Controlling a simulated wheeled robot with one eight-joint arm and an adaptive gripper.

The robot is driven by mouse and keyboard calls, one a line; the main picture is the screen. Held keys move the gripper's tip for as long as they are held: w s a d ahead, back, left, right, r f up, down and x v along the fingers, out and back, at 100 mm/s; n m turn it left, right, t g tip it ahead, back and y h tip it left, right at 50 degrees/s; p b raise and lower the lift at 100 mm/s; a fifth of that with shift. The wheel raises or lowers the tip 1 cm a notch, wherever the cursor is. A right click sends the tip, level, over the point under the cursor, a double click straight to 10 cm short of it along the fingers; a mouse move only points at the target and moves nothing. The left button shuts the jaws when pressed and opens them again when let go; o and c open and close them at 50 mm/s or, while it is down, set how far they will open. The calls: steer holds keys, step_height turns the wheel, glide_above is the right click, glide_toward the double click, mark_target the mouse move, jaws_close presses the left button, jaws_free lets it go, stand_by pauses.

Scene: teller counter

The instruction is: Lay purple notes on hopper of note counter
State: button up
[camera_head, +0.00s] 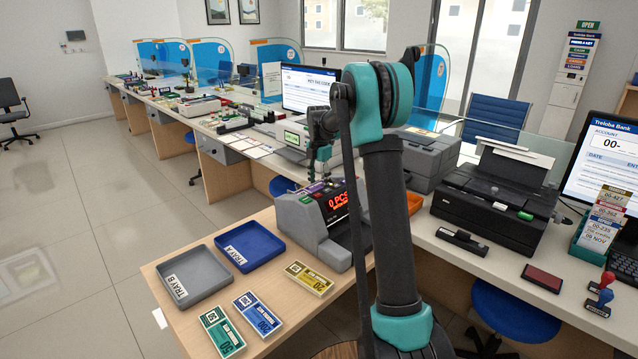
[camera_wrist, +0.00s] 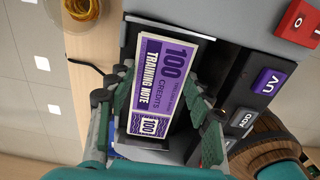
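The note counter (camera_head: 330,222) is a grey machine with a red lit display, standing on the low front table. The purple notes (camera_wrist: 158,85), marked 100 credits and training note, lie over the dark hopper area on top of it in the wrist view. A small purple patch also shows there in the head view (camera_head: 313,188). My gripper (camera_wrist: 162,88) is right above the hopper, one finger along each long side of the notes. The finger pads are very close to the edges; I cannot tell whether they press on them. The underside of the notes is hidden.
Grey tray B (camera_head: 193,276) and blue tray A (camera_head: 250,246) lie left of the counter. Green notes (camera_head: 222,331), blue notes (camera_head: 257,314) and yellow notes (camera_head: 309,279) lie in front. A black printer (camera_head: 495,205) stands right. Purple UV button (camera_wrist: 270,81) flanks the hopper.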

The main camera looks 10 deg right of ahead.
mark_target(319, 186)
steer(key=o, duration=0.5)
steer(key=shift+r, duration=0.1)
step_height(319, 186, up, 12)
steer(key=s+f+m, duration=0.1)
steer(key=s+m, duration=0.1)
steer(key=s, duration=0.1)
steer(key=s+d+f+m, duration=0.1)
steer(key=s+m, duration=0.1)
steer(key=s, duration=0.1)
steer(key=s+f+m+t, duration=0.1)
steer(key=s+m, duration=0.1)
steer(key=s, duration=0.1)
steer(key=shift+s+d+f+m, duration=0.1)
steer(key=shift+s+d+m, duration=0.2)
steer(key=shift+s+m, duration=0.1)
steer(key=s+f+m+t, duration=0.1)
steer(key=s+f+m, duration=0.4)
steer(key=s, duration=0.5)
steer(key=s+d+f+m+t, duration=0.1)
steer(key=s+f+m, duration=0.5)
steer(key=s, duration=0.5)
steer(key=s+d+f+m+t, duration=0.1)
steer(key=s+f+m, duration=0.5)
steer(key=s, duration=0.5)
steer(key=shift+d+m, duration=0.25)
steer(key=shift+m, duration=0.45)
